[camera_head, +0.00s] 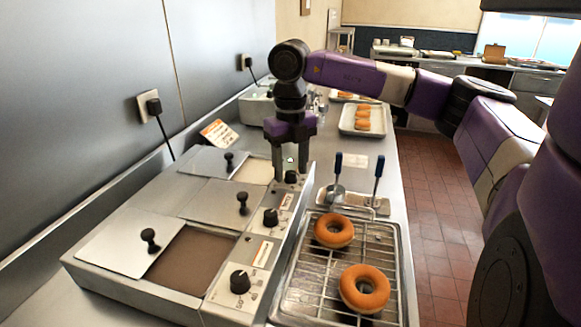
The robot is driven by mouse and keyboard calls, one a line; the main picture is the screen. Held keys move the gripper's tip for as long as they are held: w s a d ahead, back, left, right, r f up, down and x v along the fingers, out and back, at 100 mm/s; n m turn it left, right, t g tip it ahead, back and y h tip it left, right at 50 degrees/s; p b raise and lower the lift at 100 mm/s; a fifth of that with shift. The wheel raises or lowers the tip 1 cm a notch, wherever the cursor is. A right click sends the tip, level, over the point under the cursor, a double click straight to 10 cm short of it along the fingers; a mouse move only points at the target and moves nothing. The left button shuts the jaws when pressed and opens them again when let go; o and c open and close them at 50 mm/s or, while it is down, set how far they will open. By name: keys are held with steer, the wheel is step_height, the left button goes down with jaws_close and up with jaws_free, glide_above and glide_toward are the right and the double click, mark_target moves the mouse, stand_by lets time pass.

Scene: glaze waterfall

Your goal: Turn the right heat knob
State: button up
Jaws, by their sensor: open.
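The warmer has three black heat knobs along its sloped front panel: a near knob (239,281), a middle knob (270,217) and a far knob (291,177). The far knob appears to be the right one as seen from the warmer's front. My gripper (291,172) points down over the far knob with its fingers apart. In the picture, one finger is on each side of this knob. I cannot tell whether they touch it, or how the knob's pointer is set.
The warmer's wells have metal lids (125,241) with black handles. A wire rack (313,267) with two doughnuts (334,230) lies right of the panel. Two upright utensils (337,178) stand behind the rack. A tray (348,127) of doughnuts is farther back.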

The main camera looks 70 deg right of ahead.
steer(key=shift+f, duration=0.1)
jaws_close()
steer(key=shift+n, duration=0.3)
steer(key=n+b, duration=0.2)
steer(key=n, duration=0.1)
steer(key=shift+f+n+b, duration=0.1)
steer(key=shift+n+b, duration=0.2)
steer(key=shift+b, duration=0.1)
steer(key=n+b, duration=0.1)
steer(key=n, duration=0.3)
steer(key=shift+n, duration=0.3)
steer(key=n+b, duration=0.1)
steer(key=n, duration=0.8)
